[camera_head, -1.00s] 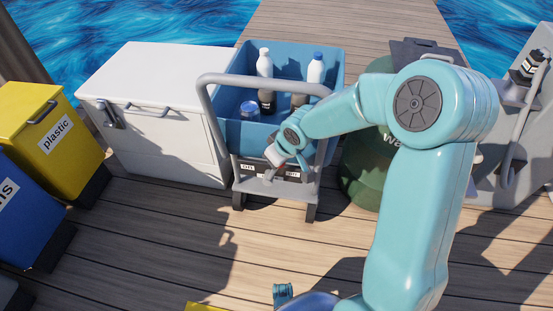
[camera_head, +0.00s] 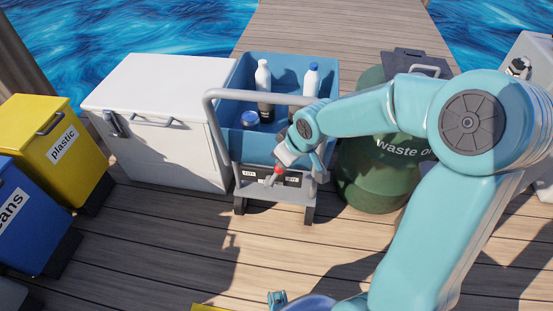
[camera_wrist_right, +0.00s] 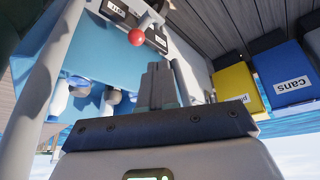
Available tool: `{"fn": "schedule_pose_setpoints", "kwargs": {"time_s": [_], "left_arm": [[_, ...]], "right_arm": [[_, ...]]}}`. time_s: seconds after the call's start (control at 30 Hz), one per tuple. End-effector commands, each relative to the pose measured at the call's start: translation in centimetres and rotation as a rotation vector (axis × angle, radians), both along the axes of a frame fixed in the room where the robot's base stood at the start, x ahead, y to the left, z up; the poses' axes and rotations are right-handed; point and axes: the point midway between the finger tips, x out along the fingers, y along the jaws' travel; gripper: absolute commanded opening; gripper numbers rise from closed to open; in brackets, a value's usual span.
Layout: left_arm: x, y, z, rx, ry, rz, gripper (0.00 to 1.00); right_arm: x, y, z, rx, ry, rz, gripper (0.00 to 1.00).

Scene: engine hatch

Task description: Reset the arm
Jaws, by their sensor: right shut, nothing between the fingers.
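My right arm comes in from the right in the head view. Its gripper (camera_head: 285,156) is at the front of the blue crate's cart, just above a small lever with a red knob (camera_head: 279,170). In the right wrist view the dark fingers (camera_wrist_right: 158,72) are shut together with nothing between them. The red knob (camera_wrist_right: 136,36) shows beyond the fingertips, apart from them, in front of a labelled panel (camera_wrist_right: 120,12). My left gripper is not recognisable in either view.
The cart has a grey handle (camera_head: 212,130) and carries a blue crate (camera_head: 240,80) with bottles. A white chest (camera_head: 160,90) stands left of it, a green waste barrel (camera_head: 370,180) right. Yellow (camera_head: 40,125) and blue (camera_head: 25,215) bins stand far left.

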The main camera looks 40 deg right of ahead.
Motion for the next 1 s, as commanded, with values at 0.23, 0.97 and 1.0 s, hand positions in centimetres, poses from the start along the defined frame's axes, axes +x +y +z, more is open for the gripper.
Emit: {"fn": "schedule_pose_setpoints", "kwargs": {"time_s": [0.23, 0.97, 1.0], "left_arm": [[0.0, 0.0, 0.2, 0.0, 0.0, 0.0, 0.43], [0.0, 0.0, 0.2, 0.0, 0.0, 0.0, 0.43], [0.0, 0.0, 0.2, 0.0, 0.0, 0.0, 0.43]], "right_arm": [[-0.4, 0.0, 0.4, 0.0, 0.0, 0.0, 0.0], [-1.7, 10.0, -11.2, 0.227, 0.137, -0.001, 0.0], [-2.6, 11.9, -13.3, 0.266, 0.168, -0.016, 0.0]]}}
